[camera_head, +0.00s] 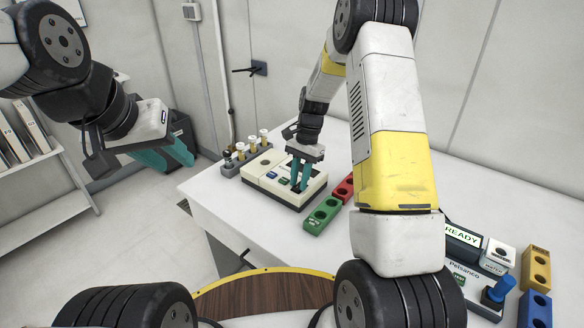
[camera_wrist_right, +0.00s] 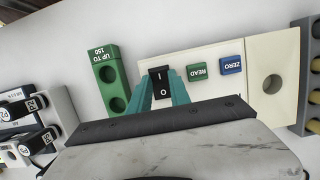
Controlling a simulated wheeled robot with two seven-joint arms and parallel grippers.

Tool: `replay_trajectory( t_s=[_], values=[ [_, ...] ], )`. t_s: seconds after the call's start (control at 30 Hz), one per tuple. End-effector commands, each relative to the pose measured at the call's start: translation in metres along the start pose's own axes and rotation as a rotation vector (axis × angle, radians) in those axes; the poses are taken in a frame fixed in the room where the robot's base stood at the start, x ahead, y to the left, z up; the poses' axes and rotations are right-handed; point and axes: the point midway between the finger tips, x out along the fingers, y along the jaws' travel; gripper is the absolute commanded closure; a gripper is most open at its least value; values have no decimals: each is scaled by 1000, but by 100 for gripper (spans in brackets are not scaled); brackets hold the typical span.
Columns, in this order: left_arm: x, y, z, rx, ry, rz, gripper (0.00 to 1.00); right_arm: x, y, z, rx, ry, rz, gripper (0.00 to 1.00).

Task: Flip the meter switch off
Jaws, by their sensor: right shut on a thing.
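The meter (camera_head: 262,180) is a cream box on the white table, with a green READ button and a blue ZERO button. Its switch (camera_wrist_right: 159,82) is a black rocker marked I and O, seen in the right wrist view; which side is pressed in I cannot tell. My right gripper (camera_head: 300,187) points down onto the meter, its teal fingers shut on the switch, one on each side. In the head view the fingers mostly hide the switch. My left gripper (camera_head: 179,161) hangs in the air left of the table, open and empty.
A green block (camera_head: 322,215) with holes and a red block (camera_head: 344,188) stand right of the meter. A grey rack (camera_head: 231,168) of capped vials stands behind it. A second device (camera_head: 466,262) reading READY, with yellow and blue blocks, is at the right.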

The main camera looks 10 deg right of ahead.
Motion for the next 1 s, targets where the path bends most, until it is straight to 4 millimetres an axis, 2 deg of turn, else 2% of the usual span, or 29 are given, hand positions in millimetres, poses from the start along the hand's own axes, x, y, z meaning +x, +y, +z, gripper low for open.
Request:
replay_trajectory(
  t_s=[0.17,0.2,0.27,0.3,0.67,1.0],
  values=[
    [0,0,0,0,0,0,64,0,0,0,0,2,-1,100],
    [0,0,0,0,0,0,64,0,0,0,0,2,-1,69],
    [0,0,0,0,0,0,64,0,0,0,0,2,-1,57],
    [0,0,0,0,0,0,64,0,0,0,0,2,-1,55],
    [0,0,0,0,0,0,64,-6,-1,0,0,4,-1,55],
    [0,0,0,0,0,0,64,-60,-1,0,0,5,-3,55]
  ],
)
